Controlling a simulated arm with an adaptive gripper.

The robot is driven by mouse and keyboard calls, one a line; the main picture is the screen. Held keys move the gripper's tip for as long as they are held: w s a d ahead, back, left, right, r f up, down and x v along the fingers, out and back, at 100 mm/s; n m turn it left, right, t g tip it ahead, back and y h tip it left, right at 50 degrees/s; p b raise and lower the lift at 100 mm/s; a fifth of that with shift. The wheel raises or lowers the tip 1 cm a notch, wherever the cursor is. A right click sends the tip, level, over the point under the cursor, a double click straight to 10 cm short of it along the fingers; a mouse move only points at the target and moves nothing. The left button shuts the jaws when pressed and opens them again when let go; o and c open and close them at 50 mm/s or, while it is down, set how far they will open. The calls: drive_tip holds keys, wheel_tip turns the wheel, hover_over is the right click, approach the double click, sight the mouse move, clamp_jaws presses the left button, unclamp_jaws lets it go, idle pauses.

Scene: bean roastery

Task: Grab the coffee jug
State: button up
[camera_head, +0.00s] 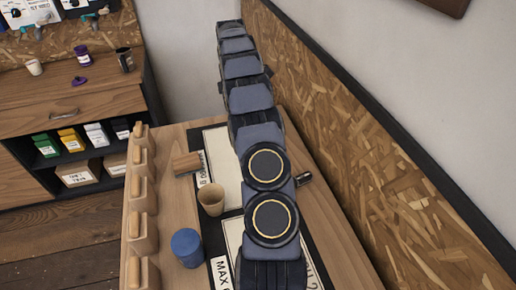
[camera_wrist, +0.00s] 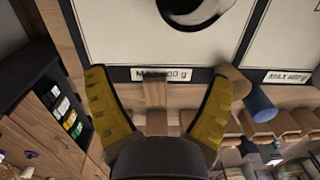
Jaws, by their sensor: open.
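The likely coffee jug is a dark round object (camera_wrist: 192,8), cut off by the top edge of the wrist view, standing on a pale panel (camera_wrist: 110,35) labelled MAX. In the head view my arm hides most of that area. Only a dark handle-like part (camera_head: 304,179) sticks out to the right of the arm, and I cannot tell for sure that it belongs to the jug. My gripper (camera_wrist: 157,78) has two yellow fingers spread wide, open, with nothing held. The dark round object lies beyond the fingertips, apart from them. The gripper is hidden in the head view.
A wooden block (camera_head: 187,163), a tan cup (camera_head: 211,202) and a blue cylinder (camera_head: 187,249) stand left of my arm. Wooden bins (camera_head: 143,205) line the table's left edge. A chipboard wall (camera_head: 380,150) closes the right side. A shelf unit (camera_head: 70,110) stands far left.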

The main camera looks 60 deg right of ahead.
drive_tip(key=shift+n, duration=0.6)
drive_tip(key=s+d+f, duration=0.1)
drive_tip(key=d+f, duration=0.1)
drive_tip(key=d, duration=0.1)
drive_tip(key=s+d+f, duration=0.1)
drive_tip(key=f, duration=0.1)
drive_tip(key=shift+s+d, duration=0.3)
drive_tip(key=shift+s+d+f, duration=0.1)
drive_tip(key=shift+d+f, duration=0.05)
drive_tip(key=shift+f, duration=0.2)
drive_tip(key=shift+w+d+f, duration=0.15)
drive_tip(key=shift+d+f, duration=0.05)
drive_tip(key=shift+f, duration=1.65)
drive_tip(key=shift+w+d+f, duration=0.1)
drive_tip(key=shift+d+f, duration=0.05)
drive_tip(key=shift+f, duration=1.7)
drive_tip(key=shift+r, duration=0.1)
drive_tip(key=c, duration=1.2)
